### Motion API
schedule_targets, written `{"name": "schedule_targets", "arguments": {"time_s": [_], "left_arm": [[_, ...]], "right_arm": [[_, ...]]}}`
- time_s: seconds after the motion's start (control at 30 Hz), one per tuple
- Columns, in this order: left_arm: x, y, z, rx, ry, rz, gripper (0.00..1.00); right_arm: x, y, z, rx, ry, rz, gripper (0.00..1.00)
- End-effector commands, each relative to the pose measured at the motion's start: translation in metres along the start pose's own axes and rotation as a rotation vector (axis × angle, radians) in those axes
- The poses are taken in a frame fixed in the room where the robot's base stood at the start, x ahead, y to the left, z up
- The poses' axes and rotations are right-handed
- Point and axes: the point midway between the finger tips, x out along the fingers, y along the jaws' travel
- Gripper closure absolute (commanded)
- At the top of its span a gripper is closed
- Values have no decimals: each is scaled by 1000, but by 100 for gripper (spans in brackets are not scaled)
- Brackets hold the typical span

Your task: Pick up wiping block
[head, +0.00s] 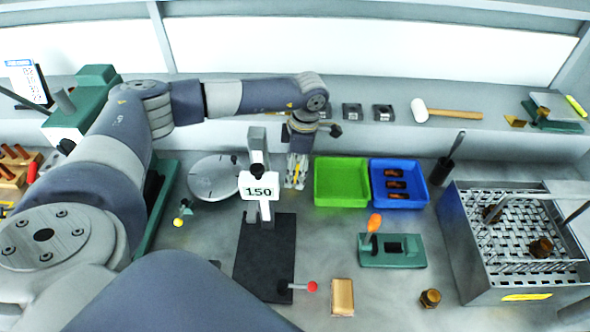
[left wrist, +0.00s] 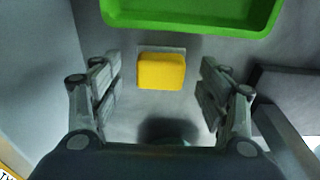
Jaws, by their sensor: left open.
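A yellow block (left wrist: 161,71), which looks like the wiping block, lies on the grey surface in the left wrist view, with a pale strip along its far edge. My left gripper (left wrist: 160,82) is open, with one finger on each side of the block and a gap to each. In the head view the left gripper (head: 297,170) points down just left of the green tray (head: 341,182). The block is mostly hidden there, with only a little yellow showing by the fingers. The right gripper is not in view.
A blue tray (head: 398,181) with brown parts stands right of the green tray. A tan block (head: 342,297) lies near the front. A metal basket (head: 520,240) stands at right.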

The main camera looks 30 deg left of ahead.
Motion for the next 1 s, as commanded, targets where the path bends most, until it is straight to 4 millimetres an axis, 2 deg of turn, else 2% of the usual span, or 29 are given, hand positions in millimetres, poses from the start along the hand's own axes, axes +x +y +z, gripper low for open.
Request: {"name": "schedule_targets", "arguments": {"time_s": [0.13,0.37,0.57,0.6,0.87,1.0], "left_arm": [[13,0,0,0,1,-1,31],[16,0,0,0,-1,0,31],[16,0,0,-1,0,0,74],[16,0,0,-1,0,0,78],[15,0,0,-1,0,0,78],[8,1,0,-1,-2,2,78]], "right_arm": [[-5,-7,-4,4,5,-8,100],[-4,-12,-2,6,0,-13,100],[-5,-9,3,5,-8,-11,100],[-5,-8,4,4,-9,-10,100],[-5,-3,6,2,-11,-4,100],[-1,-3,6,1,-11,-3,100]]}}
